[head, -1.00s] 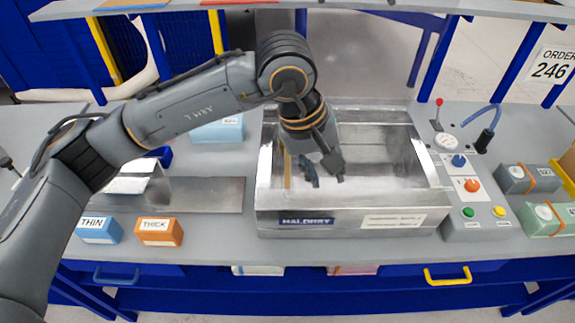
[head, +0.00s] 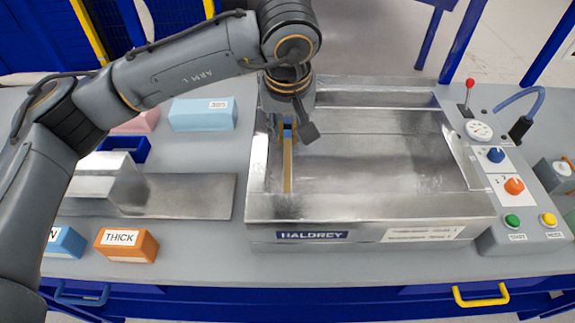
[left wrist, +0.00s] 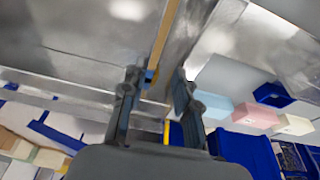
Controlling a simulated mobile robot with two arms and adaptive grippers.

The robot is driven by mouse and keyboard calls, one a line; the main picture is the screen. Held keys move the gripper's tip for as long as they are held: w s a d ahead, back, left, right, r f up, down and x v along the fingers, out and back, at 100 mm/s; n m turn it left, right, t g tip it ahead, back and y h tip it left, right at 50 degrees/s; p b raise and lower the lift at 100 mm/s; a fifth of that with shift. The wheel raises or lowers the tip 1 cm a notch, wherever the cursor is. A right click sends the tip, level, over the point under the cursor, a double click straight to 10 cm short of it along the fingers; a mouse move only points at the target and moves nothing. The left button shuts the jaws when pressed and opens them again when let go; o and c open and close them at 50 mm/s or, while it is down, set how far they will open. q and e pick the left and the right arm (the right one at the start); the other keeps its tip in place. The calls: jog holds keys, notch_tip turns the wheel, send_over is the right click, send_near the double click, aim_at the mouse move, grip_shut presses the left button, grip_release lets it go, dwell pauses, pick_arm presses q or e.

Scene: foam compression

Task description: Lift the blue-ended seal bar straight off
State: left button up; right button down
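The seal bar (head: 287,168) is a thin tan strip along the left inner side of the metal chamber (head: 345,206). Its blue end (head: 287,131) is at the far end, just below my left gripper (head: 291,130). In the left wrist view, the open fingers of the left gripper (left wrist: 157,92) stand on either side of the line of the bar (left wrist: 163,36), with the blue end (left wrist: 150,76) showing between them. I cannot tell whether the fingers touch it. The bar's near end sits low in the chamber. My right gripper is out of view.
The chamber's metal walls rise close to the gripper. A control panel (head: 510,215) with a lever and knobs stands to the right. Orange (head: 127,244) and light blue (head: 203,115) blocks and a metal plate (head: 190,196) lie to the left. The chamber's middle is clear.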

pick_arm(q)
jog(key=p, duration=0.2)
send_over(288, 163)
jog(key=s, duration=0.2)
notch_tip(288, 163, down, 7)
jog(key=shift+f, duration=0.2)
jog(key=shift+w+f+p, duration=0.15)
jog(key=shift+f+p, duration=0.4)
jog(key=p+x, duration=0.1)
jog(key=x, duration=0.2)
jog(key=shift+f+p, duration=0.2)
jog(key=shift+p, duration=0.15)
jog(key=shift+w+f, duration=0.2)
jog(key=shift+f, duration=0.25)
jog(key=shift+r, duration=0.1)
grip_shut()
